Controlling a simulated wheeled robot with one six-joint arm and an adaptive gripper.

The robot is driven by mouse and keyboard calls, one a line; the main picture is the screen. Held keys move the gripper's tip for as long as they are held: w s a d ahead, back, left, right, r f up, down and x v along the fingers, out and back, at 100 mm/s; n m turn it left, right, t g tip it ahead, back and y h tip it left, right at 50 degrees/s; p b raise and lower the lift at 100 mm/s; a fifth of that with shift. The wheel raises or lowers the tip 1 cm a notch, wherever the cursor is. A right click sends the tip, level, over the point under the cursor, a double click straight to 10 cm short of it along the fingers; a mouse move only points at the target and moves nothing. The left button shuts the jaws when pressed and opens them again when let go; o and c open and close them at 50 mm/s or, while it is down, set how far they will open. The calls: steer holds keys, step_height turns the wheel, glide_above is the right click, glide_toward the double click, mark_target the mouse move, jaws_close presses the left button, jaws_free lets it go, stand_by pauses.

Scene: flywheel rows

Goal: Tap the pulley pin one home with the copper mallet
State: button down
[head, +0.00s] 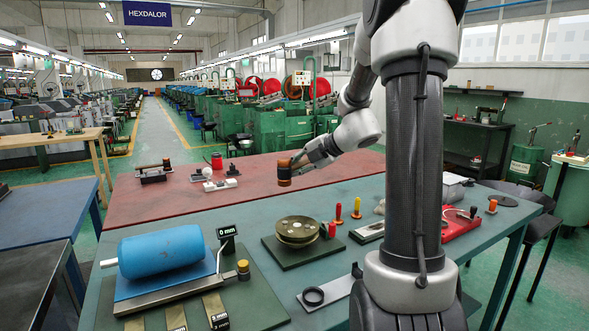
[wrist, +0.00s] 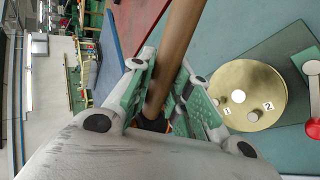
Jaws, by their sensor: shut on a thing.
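My gripper (head: 304,159) is shut on the handle of the copper mallet (head: 284,174), which is held in the air above the red part of the bench. In the wrist view my gripper (wrist: 164,88) closes around the mallet's brown shaft (wrist: 181,35); the far end of the mallet runs out of the picture. The brass pulley (head: 298,229) lies flat on a dark green plate, to the front of the mallet and well apart from it. In the wrist view the pulley (wrist: 247,82) shows labels 1 and 2 near its edge. Whether pin one stands proud is too small to tell.
A blue cylinder (head: 166,251) on a stand is at front left. Red and yellow upright handles (head: 356,208) stand right of the pulley. Small fixtures (head: 220,184) sit at the back. The red surface around the mallet is mostly clear.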

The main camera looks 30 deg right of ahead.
stand_by(0.3)
steer(key=shift+f, duration=2.8)
steer(key=shift+f, duration=0.15)
steer(key=shift+f, duration=0.4)
steer(key=shift+r, duration=1.15)
steer(key=shift+f, duration=0.1)
steer(key=shift+f, duration=1.2)
steer(key=shift+f, duration=0.15)
